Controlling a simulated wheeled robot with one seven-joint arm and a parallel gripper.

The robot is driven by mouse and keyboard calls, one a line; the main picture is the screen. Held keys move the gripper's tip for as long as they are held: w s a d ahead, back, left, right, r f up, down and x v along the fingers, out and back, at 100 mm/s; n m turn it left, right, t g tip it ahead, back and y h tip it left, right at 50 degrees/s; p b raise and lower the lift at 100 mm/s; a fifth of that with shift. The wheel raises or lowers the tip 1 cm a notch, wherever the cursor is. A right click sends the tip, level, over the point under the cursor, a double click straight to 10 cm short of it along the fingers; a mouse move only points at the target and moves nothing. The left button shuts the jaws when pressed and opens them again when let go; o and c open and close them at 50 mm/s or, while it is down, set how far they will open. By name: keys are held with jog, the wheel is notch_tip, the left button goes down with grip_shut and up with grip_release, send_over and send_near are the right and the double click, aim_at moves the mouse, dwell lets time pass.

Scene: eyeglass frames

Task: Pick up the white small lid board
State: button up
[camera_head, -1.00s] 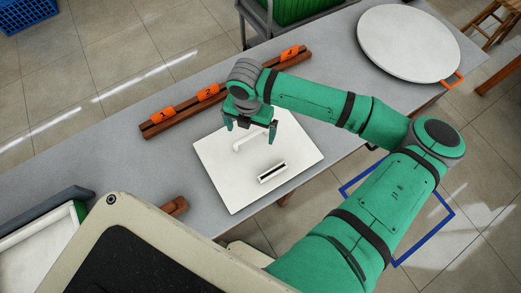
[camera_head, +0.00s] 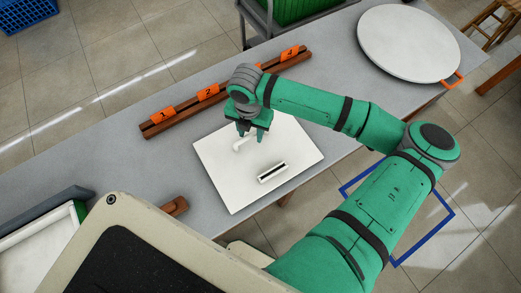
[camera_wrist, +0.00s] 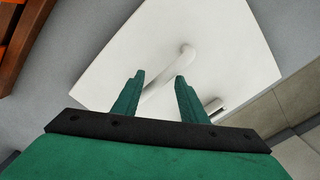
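The white lid board (camera_head: 231,184) lies flat on the grey table, a square plate with a raised white handle (camera_head: 243,144) and a small dark-slotted white block (camera_head: 272,172) on top. In the wrist view the board (camera_wrist: 120,50) fills the middle, and its handle (camera_wrist: 187,50) shows beyond and between my fingers. My gripper (camera_head: 252,137) is over the handle, fingers pointing down. In the wrist view my gripper (camera_wrist: 160,76) is open, with a gap between the two green fingers. Part of the handle is hidden by the fingers; I cannot tell whether they touch it.
A brown wooden rail (camera_head: 180,118) with orange number tags lies behind the board. A large white round disc (camera_head: 408,42) is at the far right of the table. A white tray (camera_head: 40,250) stands at the lower left. The table's front edge is close to the board.

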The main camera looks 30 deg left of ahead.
grip_shut()
jog(key=shift+r, duration=0.1)
jog(key=shift+w+r, duration=0.1)
jog(key=shift+r, duration=1.8)
